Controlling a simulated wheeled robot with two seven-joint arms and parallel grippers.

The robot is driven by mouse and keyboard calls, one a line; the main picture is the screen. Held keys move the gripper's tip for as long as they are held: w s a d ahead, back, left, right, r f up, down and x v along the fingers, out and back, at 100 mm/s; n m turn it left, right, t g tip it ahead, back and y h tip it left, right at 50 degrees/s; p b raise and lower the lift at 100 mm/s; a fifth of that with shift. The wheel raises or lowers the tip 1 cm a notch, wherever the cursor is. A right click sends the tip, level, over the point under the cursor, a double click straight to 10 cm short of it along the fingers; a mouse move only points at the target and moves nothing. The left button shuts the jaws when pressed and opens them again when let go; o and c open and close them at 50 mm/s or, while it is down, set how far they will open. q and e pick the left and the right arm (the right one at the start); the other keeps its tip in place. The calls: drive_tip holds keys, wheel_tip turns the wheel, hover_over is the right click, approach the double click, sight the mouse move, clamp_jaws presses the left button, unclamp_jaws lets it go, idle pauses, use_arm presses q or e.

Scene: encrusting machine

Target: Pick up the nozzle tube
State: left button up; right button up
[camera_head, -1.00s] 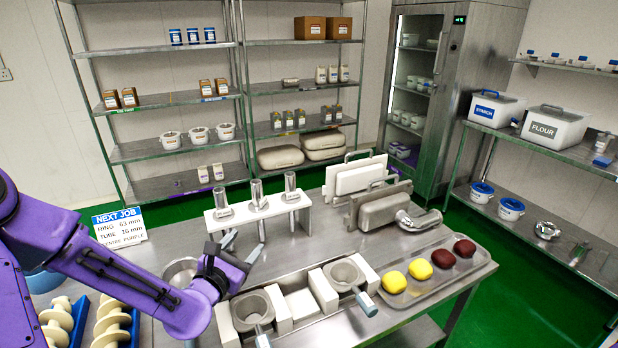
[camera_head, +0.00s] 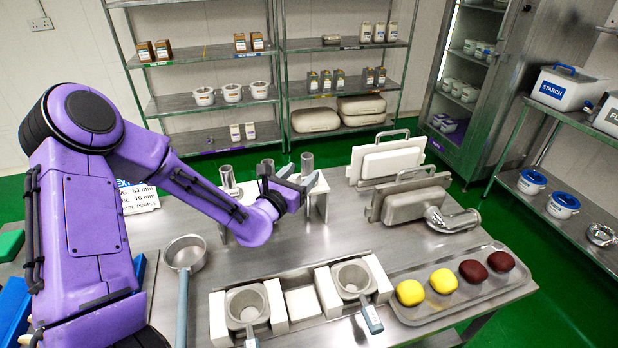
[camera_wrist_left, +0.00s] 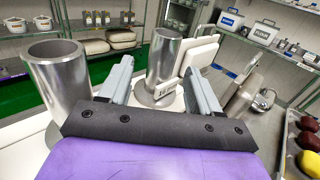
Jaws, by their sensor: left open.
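Three upright metal nozzle tubes stand in a white rack (camera_head: 324,199) on the table: a left one (camera_head: 227,178), a middle one partly behind my gripper (camera_head: 267,166), and a right one (camera_head: 307,162). My left gripper (camera_head: 298,187) is open at the rack, close to the right tube. Another tube (camera_wrist_left: 60,82) stands close outside the left finger. I cannot tell whether the fingers touch the tube. My right gripper is not in view.
White and grey panels (camera_head: 392,160) (camera_head: 415,200) with a metal elbow pipe (camera_head: 452,221) stand right of the rack. A tray (camera_head: 410,314) holds yellow and dark red pieces.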

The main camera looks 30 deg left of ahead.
sight(304, 170)
use_arm(q)
drive_tip(key=w, duration=0.4)
drive_tip(key=shift+r+p, duration=0.1)
drive_tip(key=shift+p, duration=0.3)
drive_tip(key=shift+s+a, duration=0.1)
clamp_jaws()
drive_tip(key=shift+r, duration=0.1)
